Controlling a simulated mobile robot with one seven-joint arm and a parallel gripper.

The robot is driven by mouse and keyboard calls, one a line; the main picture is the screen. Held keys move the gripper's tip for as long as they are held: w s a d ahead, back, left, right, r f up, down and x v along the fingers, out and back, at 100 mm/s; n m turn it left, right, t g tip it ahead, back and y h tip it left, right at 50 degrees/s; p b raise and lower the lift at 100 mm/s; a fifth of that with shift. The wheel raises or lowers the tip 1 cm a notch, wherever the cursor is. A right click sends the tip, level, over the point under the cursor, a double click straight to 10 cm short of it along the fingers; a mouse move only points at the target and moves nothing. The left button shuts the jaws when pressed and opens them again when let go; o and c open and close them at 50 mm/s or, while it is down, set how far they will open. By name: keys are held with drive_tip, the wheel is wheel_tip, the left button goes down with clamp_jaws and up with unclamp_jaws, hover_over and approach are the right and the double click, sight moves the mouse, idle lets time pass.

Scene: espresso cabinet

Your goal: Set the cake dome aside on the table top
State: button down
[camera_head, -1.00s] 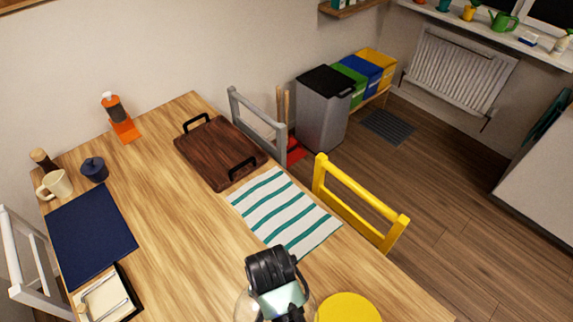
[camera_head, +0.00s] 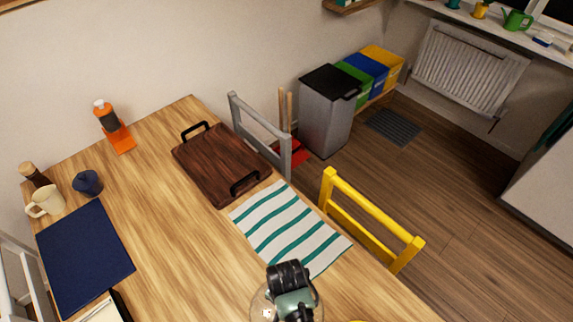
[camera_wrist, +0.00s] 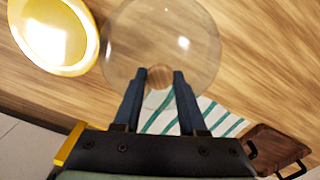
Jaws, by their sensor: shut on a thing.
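The cake dome (camera_wrist: 165,35) is a clear glass bowl shape with a round wooden knob (camera_wrist: 160,77). In the wrist view my gripper (camera_wrist: 157,74) has its two dark fingers on either side of the knob and is shut on it. In the head view my gripper and wrist hide most of the dome; a bit of its glass edge (camera_head: 259,303) shows at the bottom. The table top (camera_head: 180,230) is light striped wood and lies beneath the dome. I cannot tell how high the dome is above it.
A yellow round plate (camera_wrist: 88,58) lies beside the dome. A striped towel (camera_head: 290,230), a dark wooden tray (camera_head: 222,165), a navy mat (camera_head: 85,255), a mug (camera_head: 47,201) and an orange dispenser (camera_head: 117,133) are on the table. Bare wood lies between mat and towel. A yellow chair (camera_head: 370,215) stands at the right edge.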

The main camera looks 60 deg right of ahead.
drive_tip(key=shift+f, duration=1.5)
drive_tip(key=shift+c, duration=2.3)
unclamp_jaws()
wheel_tip(320, 180, up, 12)
drive_tip(key=shift+r, duration=0.2)
